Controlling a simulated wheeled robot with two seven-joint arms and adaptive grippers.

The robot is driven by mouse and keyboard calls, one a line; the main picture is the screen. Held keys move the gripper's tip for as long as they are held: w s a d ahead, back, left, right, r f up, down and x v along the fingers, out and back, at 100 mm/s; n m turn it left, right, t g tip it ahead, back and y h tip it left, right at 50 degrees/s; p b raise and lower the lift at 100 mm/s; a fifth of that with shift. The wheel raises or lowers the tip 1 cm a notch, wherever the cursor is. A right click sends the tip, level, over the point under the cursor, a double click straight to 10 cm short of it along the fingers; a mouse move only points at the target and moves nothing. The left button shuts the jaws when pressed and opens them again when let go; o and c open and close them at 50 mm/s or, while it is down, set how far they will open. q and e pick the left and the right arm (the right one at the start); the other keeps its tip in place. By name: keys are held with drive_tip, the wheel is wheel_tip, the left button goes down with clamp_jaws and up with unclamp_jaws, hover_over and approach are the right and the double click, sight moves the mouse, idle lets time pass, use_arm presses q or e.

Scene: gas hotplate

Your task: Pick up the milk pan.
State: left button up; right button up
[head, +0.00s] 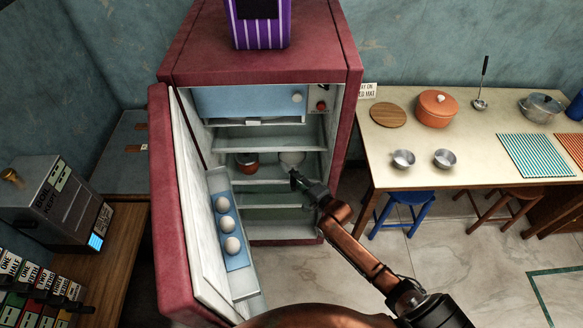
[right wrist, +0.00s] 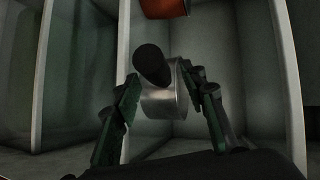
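The milk pan (head: 291,158) is a small pale metal pan on a middle shelf inside the open fridge. In the right wrist view its silvery body (right wrist: 163,102) shows with a dark rounded handle end (right wrist: 153,65) pointing toward the camera. My right gripper (head: 297,181) reaches into the fridge just in front of the pan. In the right wrist view its two fingers (right wrist: 160,76) are spread, one on each side of the handle, with gaps visible. The arm covers part of the shelf below the pan. My left gripper is not in view.
An orange-brown pot (head: 247,164) stands left of the pan on the shelf. The fridge door (head: 186,200) is open at left, with eggs (head: 222,204) in its rack. The table (head: 385,165) at right holds an orange pot (head: 436,108), small pans and mats.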

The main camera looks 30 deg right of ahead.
drive_tip(key=shift+w, duration=0.2)
drive_tip(key=shift+c, duration=0.6)
clamp_jaws()
drive_tip(key=shift+w+r, duration=0.1)
drive_tip(key=shift+r, duration=0.1)
